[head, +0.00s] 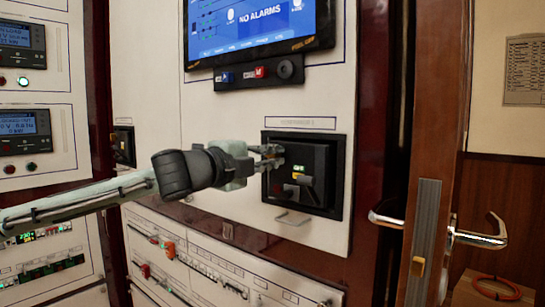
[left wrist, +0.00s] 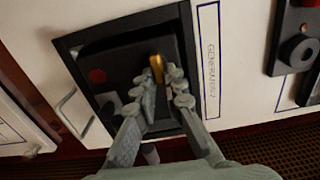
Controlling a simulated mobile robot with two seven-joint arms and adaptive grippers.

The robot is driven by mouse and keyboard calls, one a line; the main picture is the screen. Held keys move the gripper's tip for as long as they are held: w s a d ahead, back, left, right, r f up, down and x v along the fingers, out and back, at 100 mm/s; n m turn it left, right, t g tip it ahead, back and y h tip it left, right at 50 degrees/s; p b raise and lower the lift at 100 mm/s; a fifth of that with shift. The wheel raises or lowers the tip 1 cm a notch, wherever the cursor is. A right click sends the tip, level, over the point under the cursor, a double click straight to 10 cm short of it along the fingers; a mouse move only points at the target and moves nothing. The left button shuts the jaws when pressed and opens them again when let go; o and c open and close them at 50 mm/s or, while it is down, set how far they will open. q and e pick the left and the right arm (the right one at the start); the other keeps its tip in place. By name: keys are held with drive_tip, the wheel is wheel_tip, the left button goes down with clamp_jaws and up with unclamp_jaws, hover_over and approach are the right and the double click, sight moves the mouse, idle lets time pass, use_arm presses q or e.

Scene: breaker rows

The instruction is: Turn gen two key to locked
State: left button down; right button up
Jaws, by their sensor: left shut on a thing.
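The generator two unit is a black, recessed breaker box (head: 328,205) in the white panel, under a framed label. In the left wrist view the box (left wrist: 92,48) fills the middle, beside a label (left wrist: 209,60) reading as generator 2. A small gold key (left wrist: 157,66) stands out from its black face. My left gripper (head: 272,157) reaches the upper left of the box from the left. In the left wrist view its fingertips (left wrist: 163,88) are closed around the key. In the head view the fingers hide the key, and its exact turn angle cannot be told. My right gripper is not in view.
A screen (head: 255,25) reading "no alarms" hangs above, with a small switch block (head: 255,73) under it. A metal loop handle (head: 293,219) juts out below the box. A wooden door (head: 437,130) with lever handles stands at the right. Breaker rows (head: 185,258) run below.

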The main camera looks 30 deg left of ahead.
use_arm(q)
drive_tip(key=c, duration=1.6)
unclamp_jaws()
drive_tip(key=shift+r, duration=0.1)
